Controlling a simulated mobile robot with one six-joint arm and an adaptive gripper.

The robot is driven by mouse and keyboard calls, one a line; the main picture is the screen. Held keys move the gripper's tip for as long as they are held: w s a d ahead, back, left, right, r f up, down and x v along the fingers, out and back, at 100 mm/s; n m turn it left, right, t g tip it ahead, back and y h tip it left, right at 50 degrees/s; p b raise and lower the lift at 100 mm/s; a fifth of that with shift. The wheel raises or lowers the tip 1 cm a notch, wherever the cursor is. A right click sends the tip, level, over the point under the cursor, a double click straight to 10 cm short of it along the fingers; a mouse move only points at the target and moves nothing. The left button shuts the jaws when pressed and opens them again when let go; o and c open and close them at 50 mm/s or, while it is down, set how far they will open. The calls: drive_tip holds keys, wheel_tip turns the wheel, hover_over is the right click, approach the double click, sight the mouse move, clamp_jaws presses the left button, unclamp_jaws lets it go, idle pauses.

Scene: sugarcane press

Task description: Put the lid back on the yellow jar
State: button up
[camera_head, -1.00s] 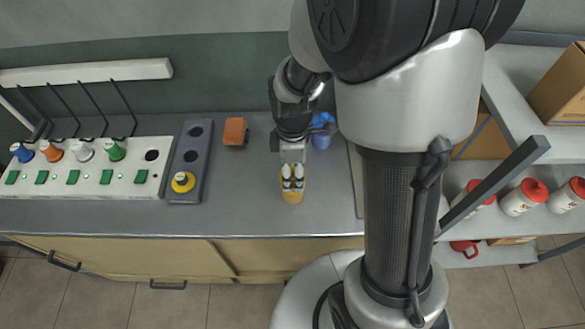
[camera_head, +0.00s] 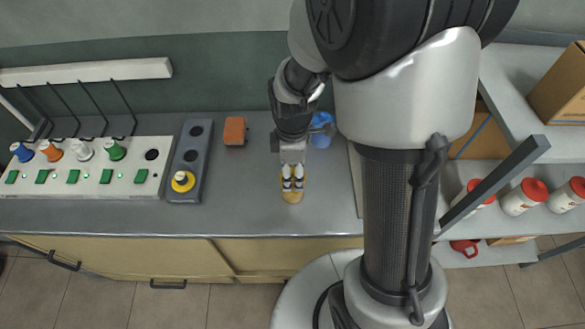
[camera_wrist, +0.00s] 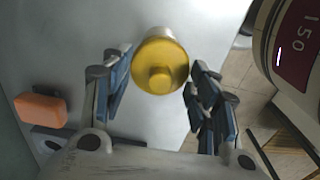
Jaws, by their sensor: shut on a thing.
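The yellow lid (camera_wrist: 165,56), a round disc with a raised knob, lies between the fingertips of my gripper (camera_wrist: 158,70) in the wrist view. My gripper is shut on the lid. A paler yellow round body, the yellow jar (camera_wrist: 152,34), shows just behind the lid's far edge. The head view shows my gripper (camera_head: 292,184) pointing down at the counter, with yellow (camera_head: 292,197) around and in front of its fingertips. Whether the lid sits fully on the jar's rim cannot be told; the contact is hidden.
An orange-brown block (camera_head: 235,131) lies on the counter (camera_head: 250,205) to the left. A blue object (camera_head: 321,133) stands behind my gripper. The counter's front is clear.

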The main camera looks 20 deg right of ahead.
drive_tip(key=o, duration=0.9)
drive_tip(key=o, duration=0.5)
drive_tip(key=shift+r+p, duration=3)
drive_tip(key=shift+r, duration=0.55)
drive_tip(key=shift+f, duration=0.1)
drive_tip(key=shift+c, duration=0.5)
